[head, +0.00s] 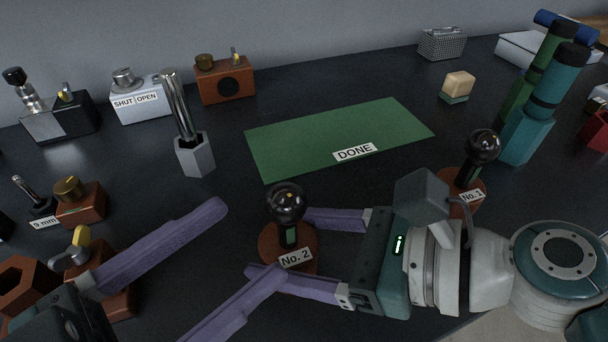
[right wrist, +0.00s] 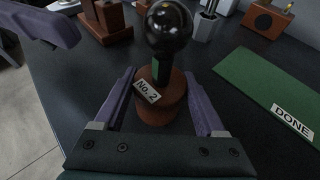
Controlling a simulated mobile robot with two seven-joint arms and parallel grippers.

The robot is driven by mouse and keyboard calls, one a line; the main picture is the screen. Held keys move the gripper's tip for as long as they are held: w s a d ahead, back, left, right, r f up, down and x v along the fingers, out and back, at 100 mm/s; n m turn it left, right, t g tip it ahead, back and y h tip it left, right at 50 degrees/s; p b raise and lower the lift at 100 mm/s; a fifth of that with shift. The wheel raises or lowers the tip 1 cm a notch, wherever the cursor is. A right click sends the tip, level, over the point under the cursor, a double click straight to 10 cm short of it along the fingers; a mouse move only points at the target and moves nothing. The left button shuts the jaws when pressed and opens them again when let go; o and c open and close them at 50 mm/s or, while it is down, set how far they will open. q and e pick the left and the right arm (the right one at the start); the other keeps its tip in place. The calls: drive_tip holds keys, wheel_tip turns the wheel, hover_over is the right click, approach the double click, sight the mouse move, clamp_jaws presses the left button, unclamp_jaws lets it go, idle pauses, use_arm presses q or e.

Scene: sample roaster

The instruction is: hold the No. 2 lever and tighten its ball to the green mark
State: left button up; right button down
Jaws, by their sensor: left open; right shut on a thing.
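The No. 2 lever has a glossy black ball (head: 286,202) on a dark stem with a green mark (head: 290,236), above a round brown base with a "No. 2" label (head: 295,257). The ball, the green mark and the label also show in the right wrist view. My right gripper (head: 279,244) reaches in from the right, shut on the lever below the ball, one finger on each side. My left gripper (head: 254,238) is open, left of the ball and apart from it, its fingers pointing toward the lever. One of its fingers shows at top left in the right wrist view.
The No. 1 lever (head: 482,147) stands behind my right wrist. A green mat (head: 330,135) labelled DONE lies behind the No. 2 lever. A grey holder with metal rods (head: 194,155) and several brown blocks stand at left. Teal and green cylinders (head: 540,100) stand at right.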

sight(285, 202)
use_arm(q)
drive_tip(key=w+d+t+y, duration=0.1)
drive_tip(key=w+d, duration=0.6)
drive_tip(key=shift+f+y, duration=0.25)
drive_tip(key=shift+y, duration=0.05)
drive_tip(key=shift+w, duration=0.1)
clamp_jaws()
idle(0.7)
